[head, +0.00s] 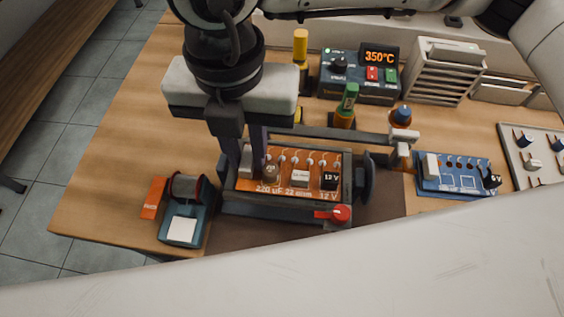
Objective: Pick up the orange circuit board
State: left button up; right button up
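The orange circuit board (285,187) sits in a dark holder (260,210) at the middle of the bench, with several components and a "12 V" label on it. My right gripper (246,165) points down from above at the board's left end. Its two dark fingers stand a little apart, with part of a pale component showing between them. I cannot tell whether they touch or grip anything. The fingertips partly hide the board's left end. My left gripper is out of view.
A solder spool stand (184,222) is at the front left. A station reading 350°C (360,78) and a grey vented box (445,75) stand behind. A blue board (455,178) lies right. A red knob (340,214) is on the holder's front. The bench's left side is clear.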

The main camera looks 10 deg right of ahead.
grip_shut()
jog(key=shift+r, duration=0.25)
notch_tip(320, 180, up, 14)
jog(key=p, duration=0.1)
jog(key=shift+f, duration=0.15)
dwell(0.6)
jog(key=shift+f, duration=0.1)
